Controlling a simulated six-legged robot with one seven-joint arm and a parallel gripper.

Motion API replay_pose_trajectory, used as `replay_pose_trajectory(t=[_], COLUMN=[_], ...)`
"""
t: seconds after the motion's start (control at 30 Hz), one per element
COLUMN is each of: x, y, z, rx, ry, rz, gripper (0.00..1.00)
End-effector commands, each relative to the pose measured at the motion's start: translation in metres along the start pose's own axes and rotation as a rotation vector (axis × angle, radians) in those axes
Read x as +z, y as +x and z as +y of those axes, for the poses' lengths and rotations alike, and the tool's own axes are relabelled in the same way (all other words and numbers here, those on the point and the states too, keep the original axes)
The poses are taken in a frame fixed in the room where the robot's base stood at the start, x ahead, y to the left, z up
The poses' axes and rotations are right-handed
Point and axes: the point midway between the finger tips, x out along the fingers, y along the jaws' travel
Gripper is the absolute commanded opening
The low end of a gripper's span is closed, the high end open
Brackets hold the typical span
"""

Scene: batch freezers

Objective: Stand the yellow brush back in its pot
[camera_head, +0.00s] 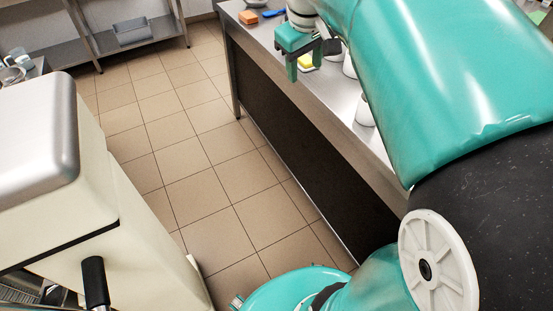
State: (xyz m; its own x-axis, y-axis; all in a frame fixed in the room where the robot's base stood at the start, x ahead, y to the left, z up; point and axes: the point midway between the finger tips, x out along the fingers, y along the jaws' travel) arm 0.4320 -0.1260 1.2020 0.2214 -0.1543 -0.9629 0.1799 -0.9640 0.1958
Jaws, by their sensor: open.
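My gripper (307,62) is at the top of the head view, over the steel counter, with its teal and dark fingers apart. A small yellow thing (306,63) shows by the fingers, partly hidden by them; it may be the yellow brush, but I cannot tell its full shape. I cannot tell whether the fingers touch it. White pots stand along the counter to the right: one (349,66) partly behind my arm, another (364,112) closer to me. I cannot tell which pot belongs to the yellow brush.
The steel counter (340,118) has an orange block (248,17) and a blue item (273,13) at its far end. A cream machine (130,240) stands at left. Tiled floor (190,150) between them is clear. A steel shelf (60,52) holds a grey bin (132,33).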

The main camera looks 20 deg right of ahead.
Motion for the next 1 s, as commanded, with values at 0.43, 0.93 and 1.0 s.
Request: replay_pose_trajectory(t=[0.43, 0.93, 1.0], x=[0.092, 0.129, 0.129], y=[0.015, 0.038, 0.038], z=[-0.130, -0.166, -0.166], rx=[-0.059, -0.125, -0.125], ry=[0.167, 0.241, 0.241], rz=[0.215, 0.282, 0.282], gripper=[0.49, 0.49, 0.49])
